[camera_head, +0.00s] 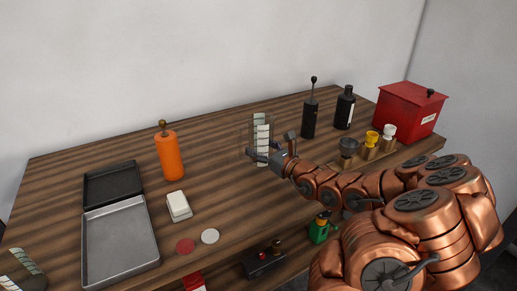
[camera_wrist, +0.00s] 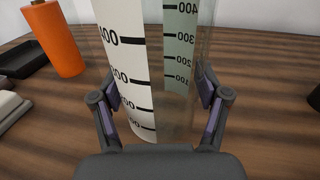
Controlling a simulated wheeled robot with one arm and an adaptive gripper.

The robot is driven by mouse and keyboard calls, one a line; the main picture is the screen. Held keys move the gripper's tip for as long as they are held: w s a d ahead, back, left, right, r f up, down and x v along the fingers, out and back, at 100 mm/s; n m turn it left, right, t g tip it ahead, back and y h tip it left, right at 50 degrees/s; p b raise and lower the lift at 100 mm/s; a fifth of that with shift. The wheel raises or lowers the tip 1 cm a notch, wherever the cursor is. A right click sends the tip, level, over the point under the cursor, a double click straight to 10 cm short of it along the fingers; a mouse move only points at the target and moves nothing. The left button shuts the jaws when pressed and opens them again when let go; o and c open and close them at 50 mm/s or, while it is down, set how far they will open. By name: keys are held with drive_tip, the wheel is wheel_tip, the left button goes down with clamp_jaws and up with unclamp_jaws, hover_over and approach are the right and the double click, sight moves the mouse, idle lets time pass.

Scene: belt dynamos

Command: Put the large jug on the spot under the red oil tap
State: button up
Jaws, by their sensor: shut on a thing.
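A clear jug (camera_head: 260,128) with a pale scale strip stands upright at the middle of the wooden table. It fills the centre of the wrist view (camera_wrist: 133,60), where black marks and numbers show. My gripper (camera_head: 268,155) is around the jug's lower part, with one finger on each side, shut on it. I cannot tell whether the jug's base touches the table. A second clear vessel with scale strips (camera_head: 22,268) is partly cut off at the lower left; I cannot tell which is larger. A red disc (camera_head: 185,246) and a white disc (camera_head: 210,236) lie near the front edge. No red oil tap is clearly recognisable.
An orange bottle (camera_head: 169,156), white block (camera_head: 178,206) and grey tray (camera_head: 118,243) are on the left. Black bottles (camera_head: 309,119) (camera_head: 345,108), small cups (camera_head: 372,139) and a red box (camera_head: 408,108) are on the right. A dark device (camera_head: 263,262) is at the front edge.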

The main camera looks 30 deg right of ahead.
drive_tip(key=shift+s+a+b, duration=0.3)
drive_tip(key=shift+s+b, duration=0.45)
drive_tip(key=shift+s, duration=0.05)
drive_tip(key=shift+s+a+f+b, duration=0.1)
drive_tip(key=shift+s+b, duration=0.1)
drive_tip(key=shift+b, duration=0.85)
drive_tip(key=s+b, duration=0.1)
drive_tip(key=b, duration=0.4)
drive_tip(key=shift+s+a+r, duration=0.25)
drive_tip(key=shift+s+a, duration=0.1)
drive_tip(key=shift+a, duration=0.05)
